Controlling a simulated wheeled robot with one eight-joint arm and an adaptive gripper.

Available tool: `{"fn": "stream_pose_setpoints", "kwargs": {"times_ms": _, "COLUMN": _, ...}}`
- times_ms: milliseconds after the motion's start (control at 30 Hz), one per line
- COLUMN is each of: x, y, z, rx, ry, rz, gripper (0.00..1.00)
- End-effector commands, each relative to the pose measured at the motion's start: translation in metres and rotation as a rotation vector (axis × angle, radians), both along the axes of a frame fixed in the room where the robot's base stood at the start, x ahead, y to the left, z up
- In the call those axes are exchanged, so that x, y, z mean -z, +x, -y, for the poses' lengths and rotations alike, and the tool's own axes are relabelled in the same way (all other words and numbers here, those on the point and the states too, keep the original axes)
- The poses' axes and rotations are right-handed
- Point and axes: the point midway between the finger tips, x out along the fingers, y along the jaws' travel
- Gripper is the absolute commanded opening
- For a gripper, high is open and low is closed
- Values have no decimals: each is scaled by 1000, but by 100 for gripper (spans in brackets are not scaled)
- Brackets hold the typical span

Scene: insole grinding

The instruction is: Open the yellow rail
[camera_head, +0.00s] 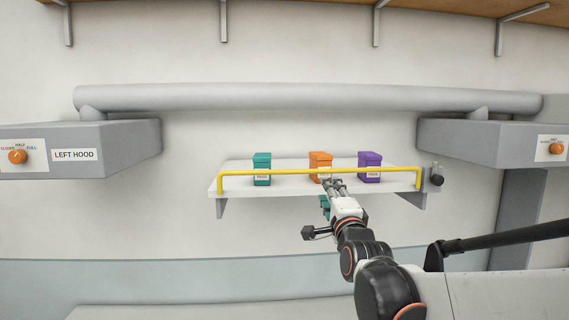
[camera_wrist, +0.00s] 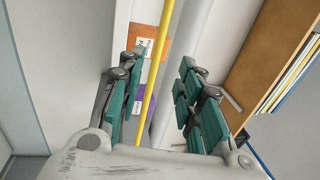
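The yellow rail (camera_head: 290,172) runs along the front of a white wall shelf (camera_head: 290,186), its two ends bent down to the shelf. My gripper (camera_head: 333,183) is at the rail, a little right of its middle. In the wrist view the rail (camera_wrist: 154,85) shows between the spread green-padded fingers of my gripper (camera_wrist: 163,62), nearer the left finger. The gripper is open. I cannot tell whether the rail touches a pad. A dark knob on a grey bracket (camera_head: 436,179) is at the shelf's right end.
Teal (camera_head: 262,168), orange (camera_head: 320,163) and purple (camera_head: 370,166) containers stand on the shelf behind the rail. Grey hoods stand out at left (camera_head: 130,140) and right (camera_head: 460,143). A grey pipe (camera_head: 300,97) runs above. The wall below the shelf's left part is clear.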

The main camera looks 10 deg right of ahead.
Motion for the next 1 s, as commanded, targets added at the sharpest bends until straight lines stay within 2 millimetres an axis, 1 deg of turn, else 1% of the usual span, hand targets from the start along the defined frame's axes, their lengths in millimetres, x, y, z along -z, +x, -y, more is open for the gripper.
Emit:
{"fn": "stream_pose_setpoints", "kwargs": {"times_ms": 167, "x": -4, "y": 19, "z": 0, "rx": 0, "ry": -1, "rz": -1, "gripper": 33}}
{"fn": "stream_pose_setpoints", "kwargs": {"times_ms": 600, "x": -20, "y": 96, "z": 0, "rx": 0, "ry": -2, "rz": -2, "gripper": 33}}
{"fn": "stream_pose_setpoints", "kwargs": {"times_ms": 700, "x": -22, "y": 110, "z": 0, "rx": 0, "ry": -2, "rz": -2, "gripper": 33}}
{"fn": "stream_pose_setpoints", "kwargs": {"times_ms": 833, "x": -25, "y": 123, "z": 0, "rx": 1, "ry": -3, "rz": -2, "gripper": 33}}
{"fn": "stream_pose_setpoints", "kwargs": {"times_ms": 1000, "x": -26, "y": 131, "z": 0, "rx": 1, "ry": -3, "rz": -2, "gripper": 33}}
